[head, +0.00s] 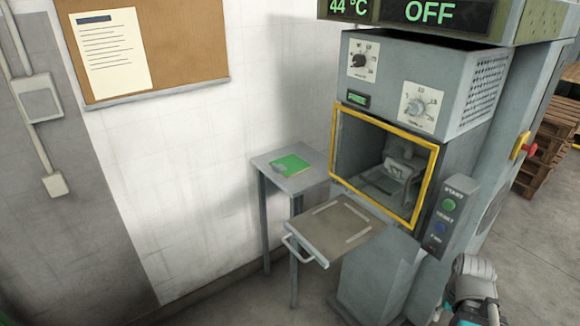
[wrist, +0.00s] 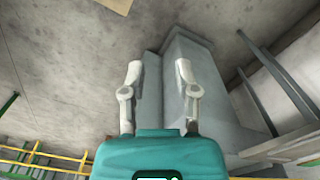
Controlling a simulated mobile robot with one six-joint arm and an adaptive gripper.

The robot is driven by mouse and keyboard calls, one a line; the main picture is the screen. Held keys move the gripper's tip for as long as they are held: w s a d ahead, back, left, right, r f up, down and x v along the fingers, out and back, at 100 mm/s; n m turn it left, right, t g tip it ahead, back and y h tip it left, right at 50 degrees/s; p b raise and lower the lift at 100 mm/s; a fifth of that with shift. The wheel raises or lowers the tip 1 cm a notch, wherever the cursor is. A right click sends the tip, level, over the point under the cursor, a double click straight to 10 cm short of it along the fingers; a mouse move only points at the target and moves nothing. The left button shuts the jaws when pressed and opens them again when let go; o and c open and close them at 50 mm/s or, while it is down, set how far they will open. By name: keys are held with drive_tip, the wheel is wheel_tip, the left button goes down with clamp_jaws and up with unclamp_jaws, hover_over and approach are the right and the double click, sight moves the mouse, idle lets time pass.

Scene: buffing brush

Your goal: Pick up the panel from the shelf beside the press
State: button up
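A green panel with a grey patch at its left corner (head: 294,164) lies flat on a small grey shelf (head: 300,183) with legs, against the white wall left of the press. The grey press (head: 400,95) has a yellow-framed opening, and its display reads OFF and 44 °C. My gripper (wrist: 158,72) is open and empty in the wrist view, its two pale fingers spread apart. The panel does not show in the wrist view. In the head view part of my arm shows at the bottom right, well away from the panel.
A tray with a handle (head: 325,238) sticks out in front of the press opening, just right of and nearer than the shelf. A button box (head: 448,215) is on the press's right side. Wooden pallets (head: 550,140) stand at the far right. The floor at the front left is clear.

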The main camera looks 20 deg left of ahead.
drive_tip(key=shift+o, duration=1.2)
wheel_tip(320, 180, up, 15)
drive_tip(key=p, duration=1.5)
drive_tip(key=shift+w, duration=0.1)
